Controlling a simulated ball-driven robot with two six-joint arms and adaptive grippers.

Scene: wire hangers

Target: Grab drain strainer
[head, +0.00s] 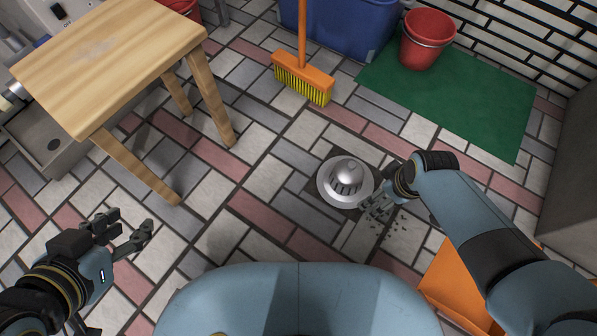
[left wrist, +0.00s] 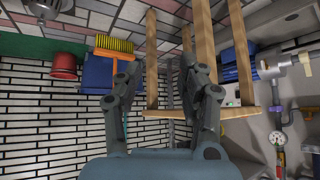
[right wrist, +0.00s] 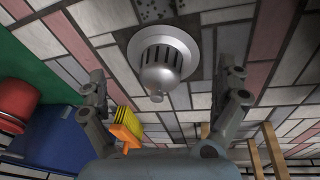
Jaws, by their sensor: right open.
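The drain strainer (head: 345,181) is a silver metal dome with slots and a wide round flange. It sits on a dark square in the tiled floor in the head view. In the right wrist view the strainer (right wrist: 163,62) appears between the two fingers, with its knob toward the camera. My right gripper (head: 376,206) is open and empty, just right of and in front of the strainer in the head view. It also shows in the right wrist view (right wrist: 165,95). I cannot tell whether a finger touches the flange. My left gripper (head: 128,232) is open and empty at the lower left, away from the strainer.
A wooden stool (head: 110,50) stands at the upper left. An orange broom (head: 303,78), blue bin (head: 345,25) and red bucket (head: 427,38) on a green mat (head: 460,100) stand at the back. Dark bits (head: 393,222) lie near the strainer. An orange object (head: 450,285) is under my right arm.

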